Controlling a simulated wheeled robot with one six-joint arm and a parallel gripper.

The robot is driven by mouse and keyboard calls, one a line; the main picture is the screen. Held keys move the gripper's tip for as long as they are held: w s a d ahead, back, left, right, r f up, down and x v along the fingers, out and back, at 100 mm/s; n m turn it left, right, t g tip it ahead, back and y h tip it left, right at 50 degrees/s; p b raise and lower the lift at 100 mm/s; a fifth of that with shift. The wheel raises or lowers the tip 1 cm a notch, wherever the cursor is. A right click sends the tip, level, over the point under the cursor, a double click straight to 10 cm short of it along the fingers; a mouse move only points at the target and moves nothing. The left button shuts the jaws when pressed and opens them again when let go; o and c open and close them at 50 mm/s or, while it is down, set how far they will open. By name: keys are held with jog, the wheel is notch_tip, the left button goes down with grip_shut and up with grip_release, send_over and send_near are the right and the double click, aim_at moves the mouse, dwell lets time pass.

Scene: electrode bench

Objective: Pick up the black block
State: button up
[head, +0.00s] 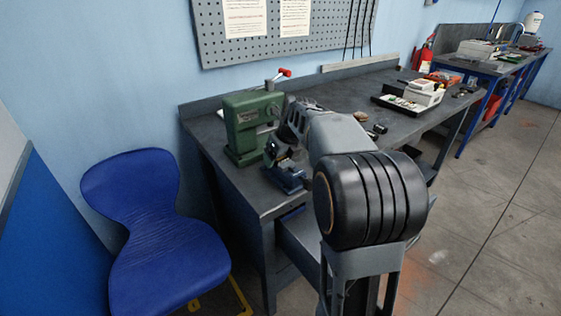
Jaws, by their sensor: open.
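My gripper (273,152) is at the end of my arm, over the left part of the grey workbench (335,98). It is open and points down beside the green machine (250,122), above a small blue vise (288,178). My own wrist and arm hide part of it and much of the bench behind. I cannot clearly make out the black block. A small dark item (380,128) lies on the bench to the right of my arm, but it is too small to tell what it is. It is well apart from my gripper.
A brown item (361,117) lies near the dark item. A black tray (398,105) and white boxes (423,93) stand farther right. A blue chair (165,235) stands left of the bench. A pegboard (290,50) hangs above. The bench's back middle is mostly clear.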

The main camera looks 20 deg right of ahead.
jog(key=c, duration=1.1)
jog(key=shift+c, duration=0.3)
jog(key=shift+r, duration=0.15)
